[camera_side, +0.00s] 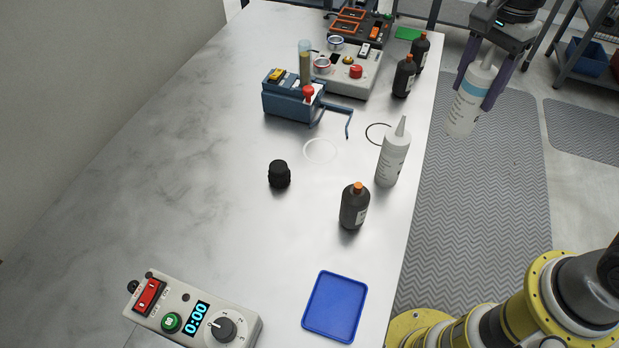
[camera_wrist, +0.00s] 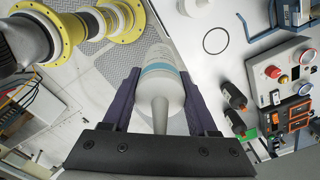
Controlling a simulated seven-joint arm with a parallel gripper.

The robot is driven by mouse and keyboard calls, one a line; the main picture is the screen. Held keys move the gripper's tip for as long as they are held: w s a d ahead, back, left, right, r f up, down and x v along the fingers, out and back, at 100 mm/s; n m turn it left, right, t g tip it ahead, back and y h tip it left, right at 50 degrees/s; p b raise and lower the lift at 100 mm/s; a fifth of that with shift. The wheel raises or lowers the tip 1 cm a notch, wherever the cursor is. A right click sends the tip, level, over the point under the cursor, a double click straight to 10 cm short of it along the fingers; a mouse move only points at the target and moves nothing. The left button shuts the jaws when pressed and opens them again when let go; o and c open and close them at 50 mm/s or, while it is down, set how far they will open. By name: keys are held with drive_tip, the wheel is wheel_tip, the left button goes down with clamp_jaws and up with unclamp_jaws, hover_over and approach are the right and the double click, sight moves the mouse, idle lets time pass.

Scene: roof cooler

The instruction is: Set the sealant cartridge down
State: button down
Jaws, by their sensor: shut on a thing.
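My gripper (camera_side: 482,84) is shut on a white sealant cartridge (camera_side: 463,110) with a pale blue band. It holds the cartridge in the air at the upper right, beyond the table's right edge and over the grey floor mat. In the wrist view the cartridge (camera_wrist: 160,78) sits between the two dark purple fingers, its nozzle toward the camera. A second white cartridge (camera_side: 391,158) with a grey nozzle stands upright on the table near its right edge. A thin white ring (camera_side: 320,151) and a thin black ring (camera_side: 378,134) are marked on the tabletop.
Dark bottles with orange caps stand at the front (camera_side: 354,208) and back right (camera_side: 404,76). A black knob-like object (camera_side: 279,174), blue tray (camera_side: 335,306), timer box (camera_side: 193,314), blue device (camera_side: 292,97) and control box (camera_side: 348,72) are on the table (camera_side: 130,190). The left side is clear.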

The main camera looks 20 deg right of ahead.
wheel_tip(320, 180, up, 10)
drive_tip(key=shift+w+r, duration=0.1)
drive_tip(key=shift+r, duration=0.05)
drive_tip(key=s+a+n, duration=0.1)
drive_tip(key=s+a, duration=0.1)
drive_tip(key=a, duration=1.1)
drive_tip(key=s+a+n, duration=0.1)
drive_tip(key=s+a, duration=0.1)
drive_tip(key=a, duration=1.1)
wheel_tip(320, 180, down, 11)
drive_tip(key=w+a+f, duration=0.9)
drive_tip(key=a+f, duration=0.1)
drive_tip(key=f, duration=0.2)
drive_tip(key=shift+w+a+f, duration=0.15)
drive_tip(key=shift+a+f, duration=0.1)
drive_tip(key=shift+f, duration=0.1)
drive_tip(key=shift+f, duration=0.15)
